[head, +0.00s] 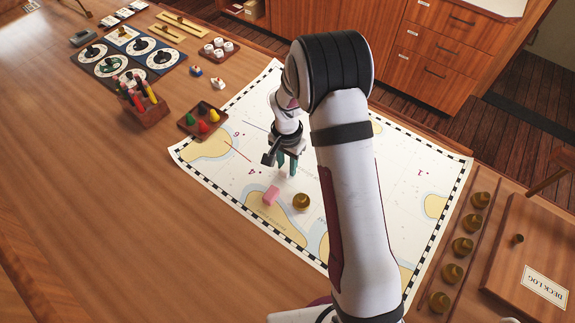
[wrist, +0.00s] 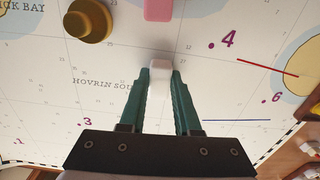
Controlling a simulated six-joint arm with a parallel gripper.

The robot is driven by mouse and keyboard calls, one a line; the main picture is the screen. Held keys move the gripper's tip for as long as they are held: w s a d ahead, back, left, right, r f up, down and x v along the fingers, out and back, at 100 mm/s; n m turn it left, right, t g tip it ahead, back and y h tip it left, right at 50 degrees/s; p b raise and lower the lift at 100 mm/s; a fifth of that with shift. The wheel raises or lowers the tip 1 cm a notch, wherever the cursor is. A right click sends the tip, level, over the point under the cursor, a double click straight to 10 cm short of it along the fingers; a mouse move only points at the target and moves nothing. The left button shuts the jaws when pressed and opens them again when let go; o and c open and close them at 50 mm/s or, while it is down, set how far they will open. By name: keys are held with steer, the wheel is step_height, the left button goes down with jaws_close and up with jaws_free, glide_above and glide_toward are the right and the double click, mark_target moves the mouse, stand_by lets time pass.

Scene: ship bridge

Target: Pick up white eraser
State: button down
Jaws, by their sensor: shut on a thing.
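The white eraser (wrist: 160,80) is a small white block between the green fingertips of my gripper (wrist: 160,74) in the wrist view. The fingers press on its two sides. In the head view my gripper (head: 287,172) points down over the middle of the white chart (head: 245,110), and the eraser is hard to make out against the paper. I cannot tell whether it touches the chart or hangs just above it.
A pink block (head: 271,196) and a brass weight (head: 302,202) sit on the chart close to my gripper. A tray of coloured pegs (head: 204,120) lies at the chart's left edge. Several brass weights (head: 463,246) line the right side, beside the deck log (head: 543,284).

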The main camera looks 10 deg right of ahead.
mark_target(288, 167)
step_height(288, 167, up, 4)
steer(key=shift+d+r, duration=0.1)
steer(key=shift+r, duration=0.1)
steer(key=s+d+r, duration=0.5)
steer(key=d+r, duration=0.1)
steer(key=d, duration=0.4)
steer(key=shift+d+r, duration=0.15)
steer(key=shift+r, duration=0.15)
